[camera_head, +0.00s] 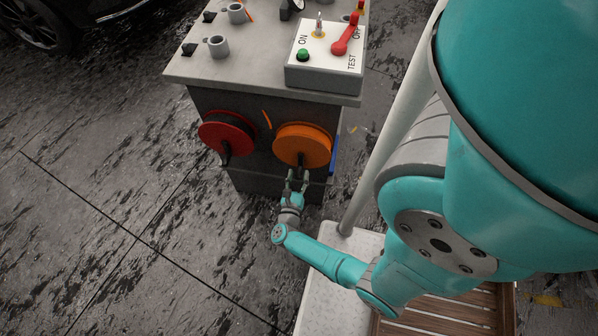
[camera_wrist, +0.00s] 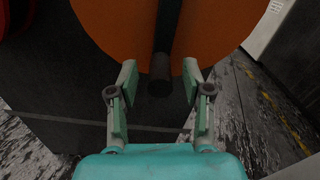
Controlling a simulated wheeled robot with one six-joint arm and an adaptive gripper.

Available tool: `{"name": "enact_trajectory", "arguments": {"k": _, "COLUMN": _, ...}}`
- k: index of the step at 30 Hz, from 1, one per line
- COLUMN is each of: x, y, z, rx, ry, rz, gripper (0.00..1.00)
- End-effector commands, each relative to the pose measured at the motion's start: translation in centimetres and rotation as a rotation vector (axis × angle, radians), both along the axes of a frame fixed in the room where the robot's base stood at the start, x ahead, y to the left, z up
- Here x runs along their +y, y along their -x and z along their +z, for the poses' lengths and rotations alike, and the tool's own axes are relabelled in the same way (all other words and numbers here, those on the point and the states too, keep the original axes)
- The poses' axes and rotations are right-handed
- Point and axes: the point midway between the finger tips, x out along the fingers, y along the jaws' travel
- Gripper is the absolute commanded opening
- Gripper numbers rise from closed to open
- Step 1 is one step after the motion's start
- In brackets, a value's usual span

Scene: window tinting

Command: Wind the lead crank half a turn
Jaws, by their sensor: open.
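On the front of the dark cabinet, an orange reel (camera_head: 302,146) sits at the right and a red reel (camera_head: 227,133) at the left. Each has a dark crank; the red one's crank (camera_head: 226,155) points down. The orange reel's crank handle (camera_head: 300,160) also hangs down from its face. My gripper (camera_head: 298,176) is open just below the orange reel. In the wrist view, the dark crank knob (camera_wrist: 159,75) lies between my open fingers, near the tips, with gaps on both sides. The orange reel (camera_wrist: 110,25) fills the top there.
The cabinet's grey top (camera_head: 262,67) holds cups (camera_head: 218,46) and a switch box (camera_head: 325,62) with a red lever. The floor at left is clear.

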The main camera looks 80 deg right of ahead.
Motion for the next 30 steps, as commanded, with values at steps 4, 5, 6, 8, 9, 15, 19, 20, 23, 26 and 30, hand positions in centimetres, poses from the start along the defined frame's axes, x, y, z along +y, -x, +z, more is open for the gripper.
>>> {"name": "enact_trajectory", "arguments": {"k": 4, "x": -1.2, "y": -0.1, "z": 0.0, "rx": 0.0, "ry": 0.0, "rz": -0.002, "gripper": 0.49}}
{"name": "enact_trajectory", "arguments": {"k": 5, "x": -1.4, "y": -0.1, "z": 0.0, "rx": -0.001, "ry": -0.001, "rz": -0.002, "gripper": 0.49}}
{"name": "enact_trajectory", "arguments": {"k": 6, "x": -1.6, "y": -0.1, "z": 0.0, "rx": -0.001, "ry": -0.001, "rz": -0.002, "gripper": 0.49}}
{"name": "enact_trajectory", "arguments": {"k": 8, "x": -1.8, "y": -0.1, "z": 0.0, "rx": -0.001, "ry": 0.0, "rz": -0.001, "gripper": 0.49}}
{"name": "enact_trajectory", "arguments": {"k": 9, "x": -1.9, "y": -0.1, "z": 0.0, "rx": 0.0, "ry": 0.0, "rz": -0.001, "gripper": 0.49}}
{"name": "enact_trajectory", "arguments": {"k": 15, "x": -2.0, "y": -0.2, "z": 0.0, "rx": 0.0, "ry": 0.0, "rz": 0.001, "gripper": 0.49}}
{"name": "enact_trajectory", "arguments": {"k": 19, "x": -2.0, "y": -0.2, "z": 0.0, "rx": 0.0, "ry": 0.0, "rz": 0.0, "gripper": 0.47}}
{"name": "enact_trajectory", "arguments": {"k": 20, "x": -2.0, "y": -0.2, "z": 0.0, "rx": 0.0, "ry": 0.0, "rz": 0.001, "gripper": 0.4}}
{"name": "enact_trajectory", "arguments": {"k": 23, "x": -2.0, "y": -0.2, "z": 0.0, "rx": 0.0, "ry": 0.0, "rz": 0.0, "gripper": 0.14}}
{"name": "enact_trajectory", "arguments": {"k": 26, "x": -2.0, "y": -0.2, "z": 0.0, "rx": 0.0, "ry": 0.0, "rz": 0.0, "gripper": 0.0}}
{"name": "enact_trajectory", "arguments": {"k": 30, "x": -2.0, "y": -0.2, "z": 0.0, "rx": -0.001, "ry": 0.0, "rz": 0.0, "gripper": 0.0}}
